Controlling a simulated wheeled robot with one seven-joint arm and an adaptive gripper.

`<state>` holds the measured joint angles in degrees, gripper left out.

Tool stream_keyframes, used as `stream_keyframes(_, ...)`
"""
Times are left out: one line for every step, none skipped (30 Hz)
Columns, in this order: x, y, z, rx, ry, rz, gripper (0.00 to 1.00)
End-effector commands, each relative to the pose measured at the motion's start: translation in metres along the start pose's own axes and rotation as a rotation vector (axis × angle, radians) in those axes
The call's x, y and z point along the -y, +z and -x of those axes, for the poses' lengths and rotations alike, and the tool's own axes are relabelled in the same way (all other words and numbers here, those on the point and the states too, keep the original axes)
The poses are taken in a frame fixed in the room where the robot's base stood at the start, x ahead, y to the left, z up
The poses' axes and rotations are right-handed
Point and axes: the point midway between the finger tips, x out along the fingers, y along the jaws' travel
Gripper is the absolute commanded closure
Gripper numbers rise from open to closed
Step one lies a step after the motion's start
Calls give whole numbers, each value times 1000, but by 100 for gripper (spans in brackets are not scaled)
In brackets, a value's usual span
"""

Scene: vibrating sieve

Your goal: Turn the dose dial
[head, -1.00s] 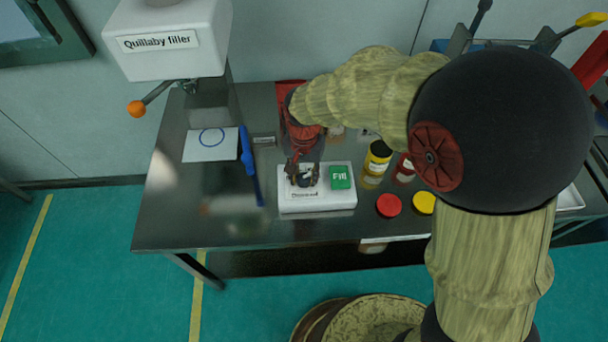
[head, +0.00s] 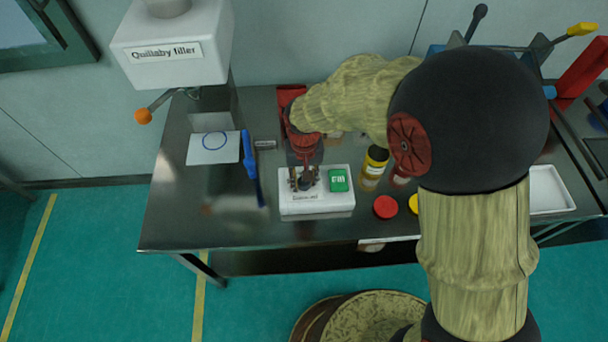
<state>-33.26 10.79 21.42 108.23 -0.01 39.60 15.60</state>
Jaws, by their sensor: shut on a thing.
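The dose unit (head: 316,206) is a white box on the steel table, with a green Fill button (head: 338,180) at its right and a label on its front edge. The dark dose dial (head: 303,184) sits on top at the left, mostly hidden between my fingers. My gripper (head: 303,182) points down over the box and is shut on the dial. How far the dial is turned cannot be told.
A yellow jar (head: 375,165), a red lid (head: 386,207) and a yellow lid (head: 414,204) are right of the box. A blue tool (head: 249,155) and a white card (head: 213,148) lie left. The Quillaby filler (head: 173,50) stands behind left.

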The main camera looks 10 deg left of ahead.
Motion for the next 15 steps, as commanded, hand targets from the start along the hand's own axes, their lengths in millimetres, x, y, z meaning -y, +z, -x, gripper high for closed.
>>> stream_keyframes(0,0,3,-1,-1,43,95)
stream_keyframes(0,0,3,-1,-1,71,95)
stream_keyframes(0,0,3,0,0,109,95)
stream_keyframes(0,0,3,0,0,138,95)
stream_keyframes(0,0,3,0,0,166,95)
stream_keyframes(0,0,3,0,0,204,95)
stream_keyframes(0,0,3,-1,0,233,95)
stream_keyframes(0,0,3,-1,0,261,95)
stream_keyframes(0,0,3,-1,0,299,95)
stream_keyframes(0,0,3,-1,0,328,95)
stream_keyframes(0,-1,3,-2,0,356,95)
stream_keyframes(0,-1,3,-2,0,394,95)
stream_keyframes(0,0,3,-1,0,423,95)
stream_keyframes(0,0,3,0,0,451,95)
stream_keyframes(0,0,2,0,0,489,95)
